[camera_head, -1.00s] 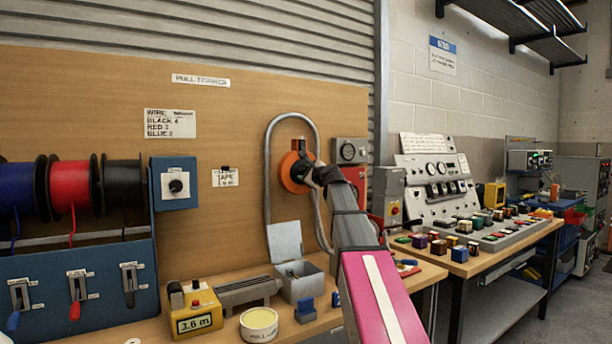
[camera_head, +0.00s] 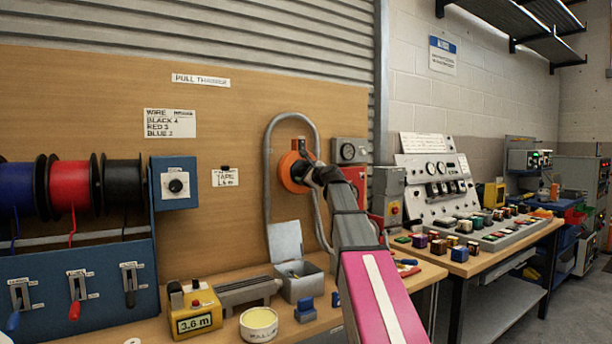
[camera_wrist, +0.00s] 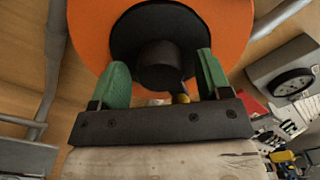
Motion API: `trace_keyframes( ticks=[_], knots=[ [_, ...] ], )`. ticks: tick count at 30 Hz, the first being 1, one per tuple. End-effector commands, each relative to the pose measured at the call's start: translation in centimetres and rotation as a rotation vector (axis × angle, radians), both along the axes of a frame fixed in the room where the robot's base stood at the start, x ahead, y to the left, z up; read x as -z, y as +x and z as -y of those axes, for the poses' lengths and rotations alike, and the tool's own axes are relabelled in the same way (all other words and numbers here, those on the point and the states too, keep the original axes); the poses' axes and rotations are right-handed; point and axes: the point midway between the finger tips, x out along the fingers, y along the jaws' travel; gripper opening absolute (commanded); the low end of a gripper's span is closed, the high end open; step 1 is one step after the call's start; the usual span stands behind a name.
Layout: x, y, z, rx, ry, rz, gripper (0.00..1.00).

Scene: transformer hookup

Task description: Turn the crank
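The crank is on an orange disc (camera_head: 290,173) with a black hub, mounted on the wooden back board; the disc fills the top of the wrist view (camera_wrist: 90,35). My gripper (camera_head: 306,164) is at the right side of the disc in the head view. In the wrist view, the two green fingertips of my gripper (camera_wrist: 163,72) stand wide apart, one on each side of the black round hub (camera_wrist: 160,66). Narrow gaps seem to show beside the hub. A dark bar with a small brass-coloured end (camera_wrist: 182,98) shows near the right finger. The crank's handle is not clearly visible.
A grey conduit (camera_head: 267,170) loops around the disc. A grey dial box (camera_head: 349,151) is close on its right. Wire spools are at left.

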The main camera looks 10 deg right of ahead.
Motion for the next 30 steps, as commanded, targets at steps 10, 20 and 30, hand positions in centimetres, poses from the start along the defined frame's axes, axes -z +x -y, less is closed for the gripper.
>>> trace_keyframes(
  ticks=[10, 20, 30],
  knots=[
    [0.1, -2.2, 0.9, 0.002, 0.0, 0.001, 0.71],
    [0.1, -7.8, 3.1, 0.001, -0.001, 0.001, 0.71],
    [0.0, -10.1, 4.2, 0.0, 0.0, 0.0, 0.71]
  ],
)
